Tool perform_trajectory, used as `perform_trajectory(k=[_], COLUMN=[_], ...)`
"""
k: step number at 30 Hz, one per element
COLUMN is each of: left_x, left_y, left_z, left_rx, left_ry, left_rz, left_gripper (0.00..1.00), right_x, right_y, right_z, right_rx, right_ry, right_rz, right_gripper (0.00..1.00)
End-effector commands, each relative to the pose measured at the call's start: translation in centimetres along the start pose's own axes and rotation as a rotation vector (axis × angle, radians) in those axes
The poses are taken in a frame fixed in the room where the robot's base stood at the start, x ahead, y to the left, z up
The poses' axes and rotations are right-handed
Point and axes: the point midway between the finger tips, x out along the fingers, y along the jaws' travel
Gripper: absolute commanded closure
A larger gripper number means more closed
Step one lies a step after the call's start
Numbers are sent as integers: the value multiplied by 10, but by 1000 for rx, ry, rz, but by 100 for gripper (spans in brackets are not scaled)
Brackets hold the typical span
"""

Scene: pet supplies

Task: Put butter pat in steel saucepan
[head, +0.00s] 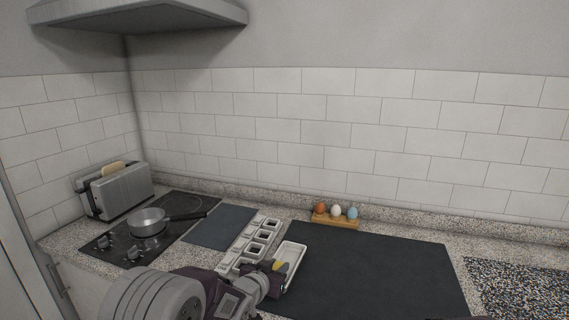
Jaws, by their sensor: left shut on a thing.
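The steel saucepan (147,224) stands on the black hob at the left, its dark handle pointing right. My left gripper (277,268) is low in the middle of the head view, at the white dish (292,254). It is shut on a small yellow piece, which looks like the butter pat (280,265). The fingers partly hide the pat, and I cannot tell whether it still touches the dish. The saucepan is well to the left of this gripper. My right gripper is not in view.
A toaster (118,190) with bread stands behind the hob (178,225). A white compartment tray (247,246) lies between a dark mat (219,228) and the dish. Eggs in a wooden holder (337,221) stand behind a large, clear dark mat (375,270). A speckled mat (520,287) is at right.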

Motion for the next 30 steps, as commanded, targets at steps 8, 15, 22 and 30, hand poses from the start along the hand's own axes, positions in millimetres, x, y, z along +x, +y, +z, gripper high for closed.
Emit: perform_trajectory(k=[8, 15, 22, 30], left_x=[-10, -36, -32, -32], left_y=[0, 0, 0, 0], left_z=[-18, -80, -70, -71], left_rx=[0, -2, 0, 0], left_ry=[3, -6, 0, 1], left_rz=[1, 1, 0, 0], left_gripper=[100, 100, 100, 100], right_x=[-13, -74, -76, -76], right_y=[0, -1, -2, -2], right_z=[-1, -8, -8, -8], right_rx=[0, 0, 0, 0], right_ry=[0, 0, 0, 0], right_rz=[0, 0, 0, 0], right_gripper=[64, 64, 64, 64])
